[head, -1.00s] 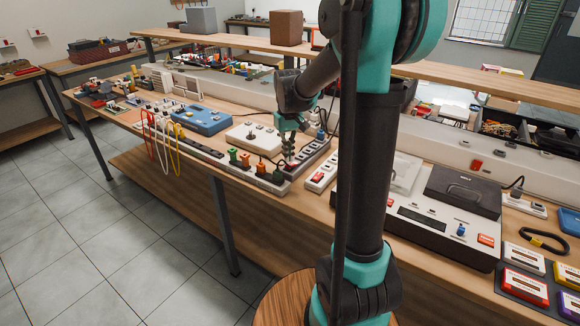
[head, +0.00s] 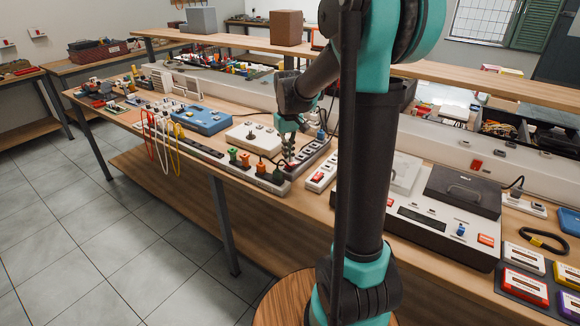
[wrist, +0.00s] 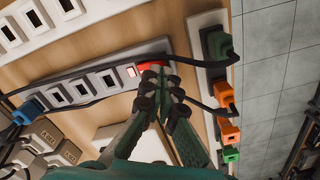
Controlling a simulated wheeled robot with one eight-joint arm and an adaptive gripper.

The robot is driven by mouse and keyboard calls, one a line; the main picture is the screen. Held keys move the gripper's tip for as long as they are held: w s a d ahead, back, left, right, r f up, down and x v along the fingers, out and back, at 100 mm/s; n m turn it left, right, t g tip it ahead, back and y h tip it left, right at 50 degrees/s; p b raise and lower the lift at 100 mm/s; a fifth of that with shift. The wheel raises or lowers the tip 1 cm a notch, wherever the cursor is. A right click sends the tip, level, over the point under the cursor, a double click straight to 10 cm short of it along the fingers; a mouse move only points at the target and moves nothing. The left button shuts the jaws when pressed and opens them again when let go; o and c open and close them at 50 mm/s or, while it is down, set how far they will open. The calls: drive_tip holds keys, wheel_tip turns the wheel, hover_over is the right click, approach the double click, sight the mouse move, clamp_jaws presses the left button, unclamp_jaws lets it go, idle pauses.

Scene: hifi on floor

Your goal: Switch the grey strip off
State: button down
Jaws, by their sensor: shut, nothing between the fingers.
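The grey strip (wrist: 60,92) runs across the upper left of the wrist view, with several sockets and a blue plug (wrist: 24,112) at its far left end. Its red switch (wrist: 150,65) is at the right end, partly hidden by my fingertips; I cannot tell which way it is tipped. A small red-and-white element (wrist: 132,72) is beside it. My gripper (wrist: 160,72) is shut and empty, its tips at the switch; contact cannot be made out. In the head view the strip (head: 314,152) lies on the bench, with my gripper (head: 288,160) pointing down at its near end.
A second strip (wrist: 213,95) with green and orange plugs lies close to the right of my gripper, along the bench edge. A white strip (head: 322,177) lies on the other side. A black cable (wrist: 100,98) crosses beside the grey strip.

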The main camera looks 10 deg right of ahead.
sight(288, 166)
drive_tip(key=shift+f, duration=1.05)
idle(1.0)
drive_tip(key=shift+r, duration=3.5)
drive_tip(key=shift+s, duration=0.1)
